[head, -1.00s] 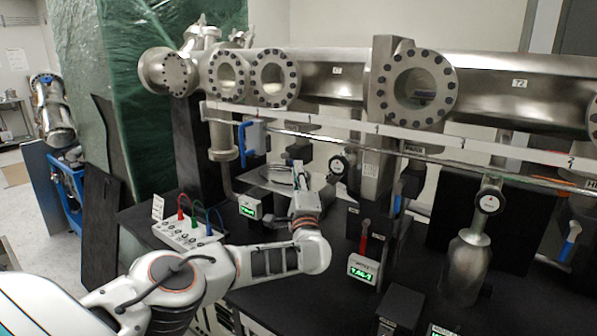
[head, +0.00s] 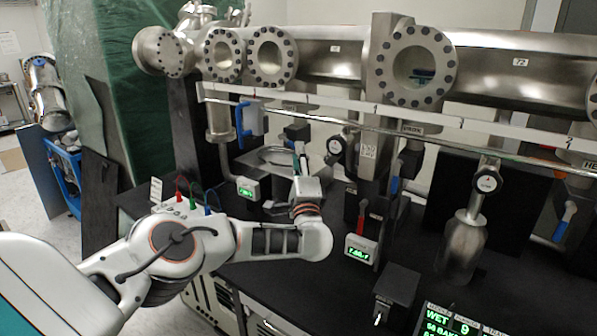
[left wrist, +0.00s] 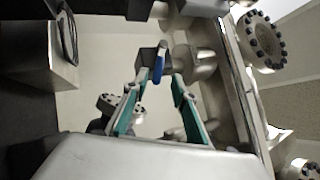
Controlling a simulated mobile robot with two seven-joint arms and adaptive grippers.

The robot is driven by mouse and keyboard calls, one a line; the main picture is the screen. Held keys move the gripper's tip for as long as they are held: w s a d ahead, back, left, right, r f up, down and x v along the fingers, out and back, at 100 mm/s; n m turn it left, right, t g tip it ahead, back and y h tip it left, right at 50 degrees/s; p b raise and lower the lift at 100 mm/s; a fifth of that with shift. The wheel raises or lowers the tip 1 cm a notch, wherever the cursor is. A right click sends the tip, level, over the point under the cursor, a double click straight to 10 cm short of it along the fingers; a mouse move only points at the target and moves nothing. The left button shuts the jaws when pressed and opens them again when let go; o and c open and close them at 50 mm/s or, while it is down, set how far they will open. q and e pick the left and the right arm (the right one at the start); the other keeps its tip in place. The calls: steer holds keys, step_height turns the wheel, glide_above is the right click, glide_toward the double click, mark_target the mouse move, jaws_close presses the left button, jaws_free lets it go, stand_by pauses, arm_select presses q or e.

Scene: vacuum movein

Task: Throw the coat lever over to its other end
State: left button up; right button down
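A blue lever (left wrist: 159,66) on a dark valve block (left wrist: 147,57) shows in the left wrist view, just beyond and between my fingertips. I cannot read a coat label on it. My left gripper (left wrist: 159,82) is open, with its two green-padded fingers apart and nothing between them. In the head view my left gripper (head: 300,152) is raised, seen from behind, in front of a dark valve block (head: 297,131) under the long steel pipe. My wrist hides most of the fingers and the lever there. My right gripper is not in view.
A white rail (head: 330,115) runs across above the bench. Another blue handle (head: 240,125) hangs to the left, a red handle (head: 362,213) and a blue one (head: 394,185) to the right. A green display box (head: 361,248) and a black switch box (head: 396,290) stand on the bench.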

arm_select(q)
steer(key=shift+a+v, duration=0.15)
steer(key=shift+v, duration=1.25)
steer(key=shift+a+v, duration=0.15)
steer(key=shift+v, duration=1.2)
steer(key=shift+f, duration=0.15)
